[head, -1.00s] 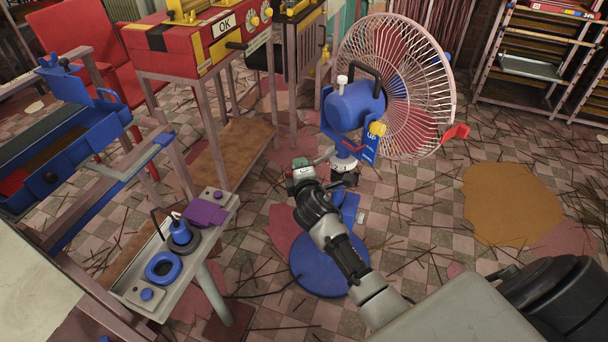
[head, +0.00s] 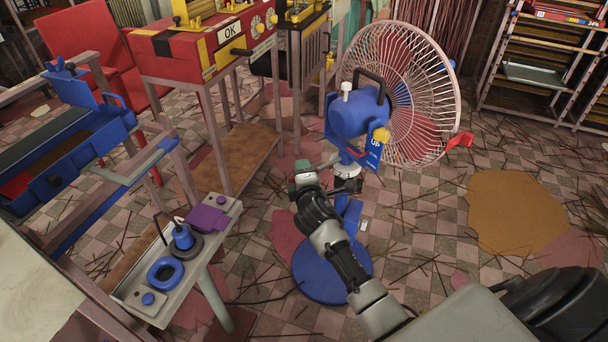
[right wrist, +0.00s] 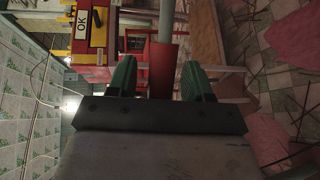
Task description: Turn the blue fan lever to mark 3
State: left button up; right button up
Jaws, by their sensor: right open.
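The blue fan (head: 357,113) with a pink wire guard stands on a round blue base (head: 330,272). A white marked dial (head: 347,171) sits below its motor, partly hidden by my right gripper (head: 316,166). A thin pale bar (head: 330,160) runs from near the dial toward the gripper; I cannot tell whether it is the lever. In the right wrist view, my right gripper (right wrist: 158,75) is open, with its green fingers apart. A red sleeve (right wrist: 162,68) on a pale rod (right wrist: 165,22) shows between them; contact cannot be told. My left gripper is not in view.
A red machine marked OK (head: 190,45) stands behind, left of the fan. A narrow grey table (head: 205,245) with blue and purple parts stands at left. A shelf rack (head: 535,75) is at back right.

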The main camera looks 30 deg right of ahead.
jog(key=shift+s, duration=0.1)
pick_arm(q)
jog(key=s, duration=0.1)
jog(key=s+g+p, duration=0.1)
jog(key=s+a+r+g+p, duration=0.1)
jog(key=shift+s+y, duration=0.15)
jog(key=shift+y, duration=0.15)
pick_arm(e)
jog(key=v, duration=1)
jog(key=shift+s+a, duration=0.25)
